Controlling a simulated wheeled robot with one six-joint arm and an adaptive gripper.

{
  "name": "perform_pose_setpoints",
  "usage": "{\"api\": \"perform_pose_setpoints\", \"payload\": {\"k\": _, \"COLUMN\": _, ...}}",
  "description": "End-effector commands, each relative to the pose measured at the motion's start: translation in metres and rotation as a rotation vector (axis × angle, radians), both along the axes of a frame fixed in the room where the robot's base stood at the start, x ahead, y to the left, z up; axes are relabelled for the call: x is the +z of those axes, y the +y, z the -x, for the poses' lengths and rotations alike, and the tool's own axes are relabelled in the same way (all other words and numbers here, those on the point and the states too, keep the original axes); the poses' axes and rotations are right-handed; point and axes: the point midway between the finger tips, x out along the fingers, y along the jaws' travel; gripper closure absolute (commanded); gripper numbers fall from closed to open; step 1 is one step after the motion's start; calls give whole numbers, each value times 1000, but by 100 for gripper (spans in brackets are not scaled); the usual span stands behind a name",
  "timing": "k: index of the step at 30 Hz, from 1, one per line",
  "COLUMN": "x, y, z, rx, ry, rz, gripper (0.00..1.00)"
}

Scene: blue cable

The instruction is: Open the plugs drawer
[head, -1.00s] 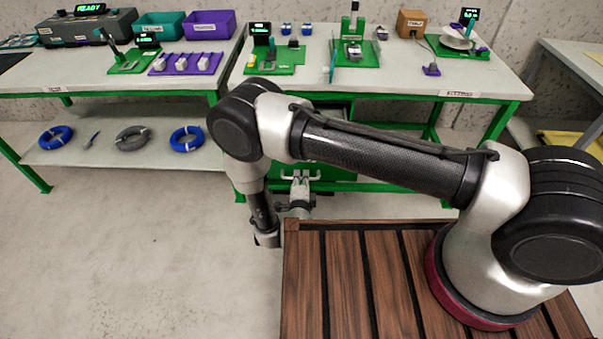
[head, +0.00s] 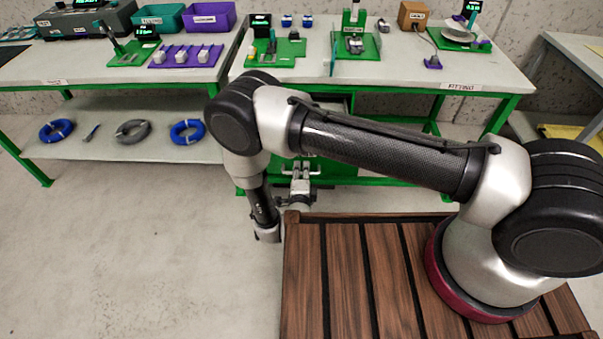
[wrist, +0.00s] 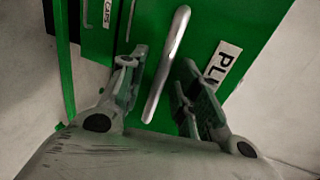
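The plugs drawer (wrist: 190,45) is a green front with a white label starting "PLU", seen in the wrist view. Its silver bar handle (wrist: 168,62) runs between the two fingers of my gripper (wrist: 158,90). The fingers are apart, one on each side of the handle, and I see no clear contact. In the head view my gripper (head: 300,178) is in front of the green drawer unit under the right-hand bench. My arm hides much of the drawer unit there.
A drawer labelled "CAPS" (wrist: 106,14) adjoins the plugs drawer. The right-hand bench (head: 400,75) carries green fixtures and small parts. Blue and grey cable coils lie on the left bench's lower shelf (head: 105,142). Open floor (head: 130,240) lies to the left.

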Motion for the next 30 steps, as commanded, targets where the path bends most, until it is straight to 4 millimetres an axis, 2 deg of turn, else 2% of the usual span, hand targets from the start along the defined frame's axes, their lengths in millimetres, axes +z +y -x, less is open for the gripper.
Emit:
{"api": "perform_pose_setpoints", "payload": {"k": 6, "x": 35, "y": 1, "z": -1, "rx": -1, "ry": -3, "rz": -3, "gripper": 68}}
{"api": "perform_pose_setpoints", "payload": {"k": 7, "x": 42, "y": 1, "z": -1, "rx": -2, "ry": -5, "rz": -3, "gripper": 65}}
{"api": "perform_pose_setpoints", "payload": {"k": 8, "x": 50, "y": 1, "z": -1, "rx": -2, "ry": -7, "rz": -3, "gripper": 55}}
{"api": "perform_pose_setpoints", "payload": {"k": 10, "x": 65, "y": 1, "z": -1, "rx": -3, "ry": -9, "rz": -3, "gripper": 27}}
{"api": "perform_pose_setpoints", "payload": {"k": 11, "x": 70, "y": 1, "z": -1, "rx": -4, "ry": -9, "rz": -3, "gripper": 21}}
{"api": "perform_pose_setpoints", "payload": {"k": 16, "x": 94, "y": 0, "z": 1, "rx": -3, "ry": -7, "rz": 2, "gripper": 19}}
{"api": "perform_pose_setpoints", "payload": {"k": 17, "x": 96, "y": 0, "z": 1, "rx": -2, "ry": -7, "rz": 2, "gripper": 20}}
{"api": "perform_pose_setpoints", "payload": {"k": 19, "x": 100, "y": 0, "z": 1, "rx": -2, "ry": -6, "rz": 2, "gripper": 36}}
{"api": "perform_pose_setpoints", "payload": {"k": 22, "x": 100, "y": 0, "z": 1, "rx": -2, "ry": -3, "rz": 2, "gripper": 67}}
{"api": "perform_pose_setpoints", "payload": {"k": 30, "x": 98, "y": 0, "z": 0, "rx": 0, "ry": -1, "rz": 0, "gripper": 68}}
